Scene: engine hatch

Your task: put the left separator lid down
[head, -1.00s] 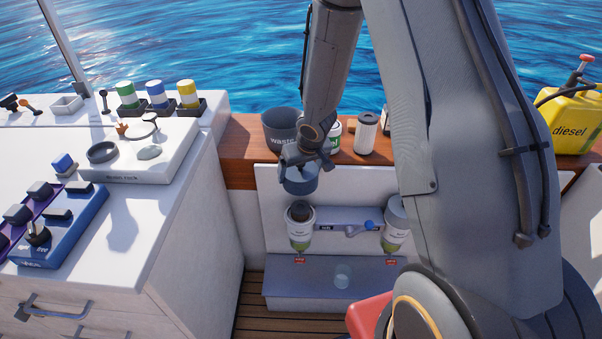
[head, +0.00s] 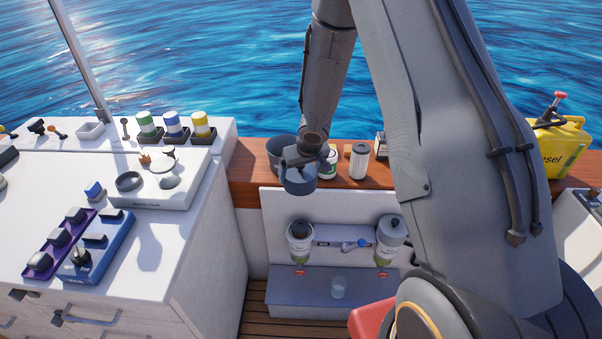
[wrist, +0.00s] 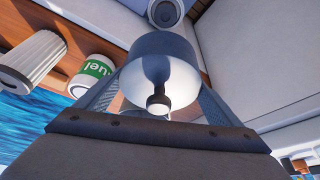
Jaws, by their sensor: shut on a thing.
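The left separator lid (head: 299,181), a blue-grey round cap, is in my gripper (head: 306,158) in front of the wooden ledge. It is held above the left separator (head: 299,243), clear of it. The wrist view shows the lid (wrist: 158,48) between the two fingers, with its glossy face and small knob toward the camera. The left separator's top is uncovered and looks dark inside. The right separator (head: 389,245) has a grey cap on. The lid's far side is hidden.
The wooden ledge (head: 245,178) carries a grey waste bin (head: 280,146), a white filter (head: 358,162) and a green-labelled tub (wrist: 91,72). The white counter (head: 160,255) is at left, with a rack and trays.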

